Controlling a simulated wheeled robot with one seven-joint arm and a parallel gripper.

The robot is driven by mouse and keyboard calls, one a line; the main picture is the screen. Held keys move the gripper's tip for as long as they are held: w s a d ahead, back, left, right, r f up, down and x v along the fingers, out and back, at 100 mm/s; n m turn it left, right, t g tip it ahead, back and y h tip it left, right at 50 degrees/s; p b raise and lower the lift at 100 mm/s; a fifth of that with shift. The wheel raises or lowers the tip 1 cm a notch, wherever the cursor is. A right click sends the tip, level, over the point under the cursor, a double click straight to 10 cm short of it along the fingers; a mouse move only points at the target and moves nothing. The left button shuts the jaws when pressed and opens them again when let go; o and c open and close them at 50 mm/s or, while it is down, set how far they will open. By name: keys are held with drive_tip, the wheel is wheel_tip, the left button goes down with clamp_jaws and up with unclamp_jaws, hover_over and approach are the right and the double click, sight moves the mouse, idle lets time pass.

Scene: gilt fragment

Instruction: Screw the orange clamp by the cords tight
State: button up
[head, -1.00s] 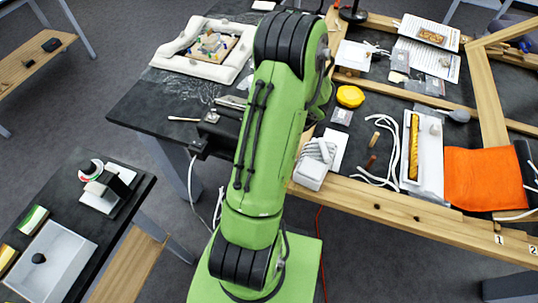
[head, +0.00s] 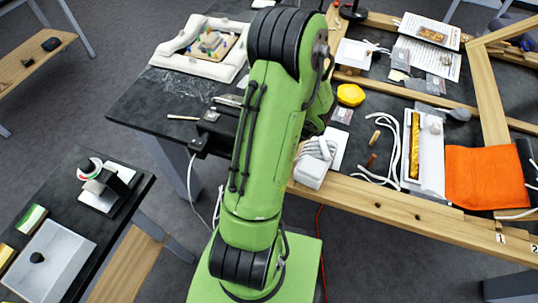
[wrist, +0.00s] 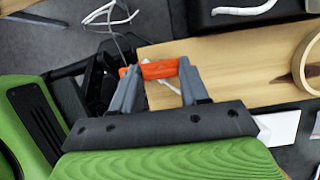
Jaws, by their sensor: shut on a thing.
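The orange clamp (wrist: 160,69) shows in the wrist view as a short orange bar at the edge of a pale wooden board. My gripper (wrist: 156,73) has one grey finger at each end of the orange part and is shut on it. The clamp's lower part and its contact with the board are hidden. White cords (wrist: 108,13) lie at the upper left of the wrist view. In the head view my green arm hides the gripper and the clamp. A white cord (head: 394,150) lies on the right-hand table there.
A tape roll (wrist: 309,62) sits on the board at the right of the wrist view. In the head view, a white block (head: 311,172), a yellow round thing (head: 350,95) and an orange cloth (head: 486,177) lie right of my arm. A clay-like frame (head: 170,60) is at left.

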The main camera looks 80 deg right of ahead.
drive_tip(key=o, duration=1.1)
drive_tip(key=shift+c, duration=0.2)
drive_tip(key=shift+r, duration=0.1)
drive_tip(key=p+v, duration=0.3)
drive_tip(key=v, duration=1.2)
drive_tip(key=shift+s+r, duration=0.2)
drive_tip(key=shift+w+a, duration=0.1)
